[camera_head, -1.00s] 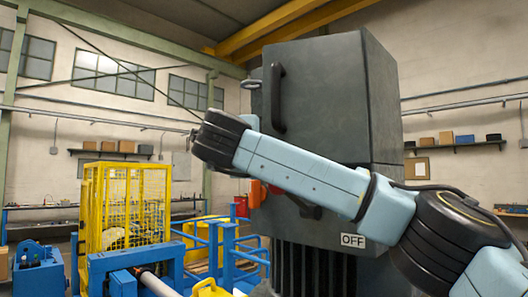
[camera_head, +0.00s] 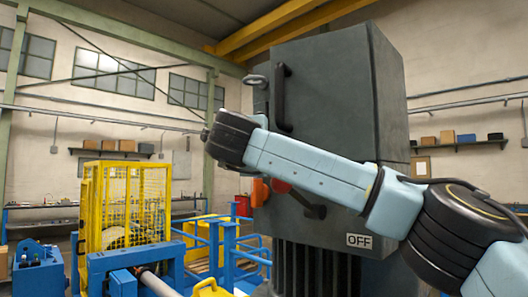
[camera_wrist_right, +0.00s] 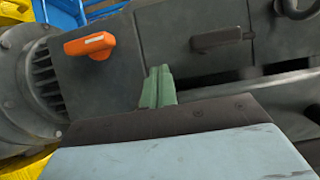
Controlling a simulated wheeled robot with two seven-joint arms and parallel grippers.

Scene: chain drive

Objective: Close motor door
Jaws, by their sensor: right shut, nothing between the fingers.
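The dark grey motor housing (camera_head: 335,90) stands tall at the centre right of the head view, with a black bar handle (camera_head: 280,97) on its left part. I cannot tell how far its door stands open. An orange lever (camera_head: 260,192) and a red lever (camera_head: 281,186) sit lower down. My right arm crosses in front of the housing; its gripper is not clearly visible there. In the right wrist view, my right gripper's green fingers (camera_wrist_right: 158,88) are together and empty, near a grey panel with an orange lever (camera_wrist_right: 90,45) and a dark handle (camera_wrist_right: 222,39). My left gripper is not in view.
A yellow cage (camera_head: 125,205) and blue railings (camera_head: 228,255) stand to the left. An OFF label (camera_head: 359,241) is on the lower housing. Shelves with boxes (camera_head: 447,137) line the back wall. A ribbed motor part (camera_wrist_right: 45,80) is at left in the wrist view.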

